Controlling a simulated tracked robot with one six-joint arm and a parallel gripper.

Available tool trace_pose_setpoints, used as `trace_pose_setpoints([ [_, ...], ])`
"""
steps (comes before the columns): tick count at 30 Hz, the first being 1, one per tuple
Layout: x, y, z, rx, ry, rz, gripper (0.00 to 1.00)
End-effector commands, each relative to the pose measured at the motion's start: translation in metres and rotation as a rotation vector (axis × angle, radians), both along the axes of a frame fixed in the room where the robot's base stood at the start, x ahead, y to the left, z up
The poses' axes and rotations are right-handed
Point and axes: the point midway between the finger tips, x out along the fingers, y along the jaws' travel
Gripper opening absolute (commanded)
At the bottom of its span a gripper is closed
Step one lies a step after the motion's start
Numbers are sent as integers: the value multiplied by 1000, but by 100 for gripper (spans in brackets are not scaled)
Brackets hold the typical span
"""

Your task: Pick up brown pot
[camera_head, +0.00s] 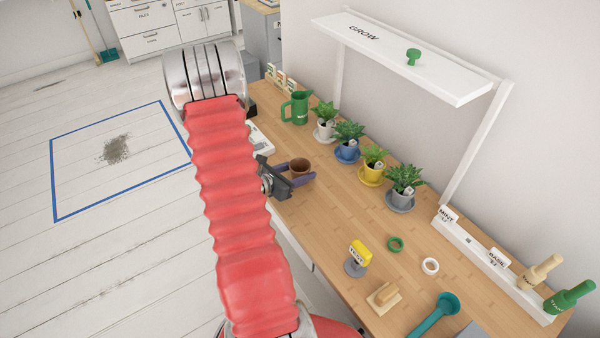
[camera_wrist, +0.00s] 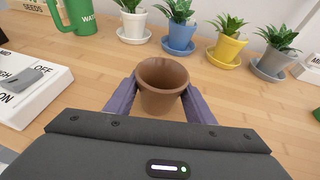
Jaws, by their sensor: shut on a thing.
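The brown pot (camera_head: 299,166) is an empty, open-topped pot over the wooden desk. It also shows in the wrist view (camera_wrist: 162,88), upright between the two purple fingers. My gripper (camera_head: 293,172) is shut on the pot, with one finger on each side of it; the gripper shows in the wrist view too (camera_wrist: 160,100). I cannot tell whether the pot's base touches the desk.
Several potted plants, such as the yellow one (camera_head: 373,169), line the back of the desk (camera_head: 330,215). A green watering can (camera_head: 296,107) stands beyond the pot. A white switch box (camera_wrist: 30,90) is at the left. A white shelf (camera_head: 400,55) overhangs the back.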

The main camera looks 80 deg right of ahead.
Motion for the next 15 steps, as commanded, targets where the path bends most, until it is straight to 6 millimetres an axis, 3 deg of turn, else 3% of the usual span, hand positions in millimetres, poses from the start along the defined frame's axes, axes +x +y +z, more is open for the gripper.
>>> trace_pose_setpoints([
  [8, 0, 0, 2, 0, -1, 0, 25],
  [15, 1, 0, 19, -2, -2, 1, 25],
])
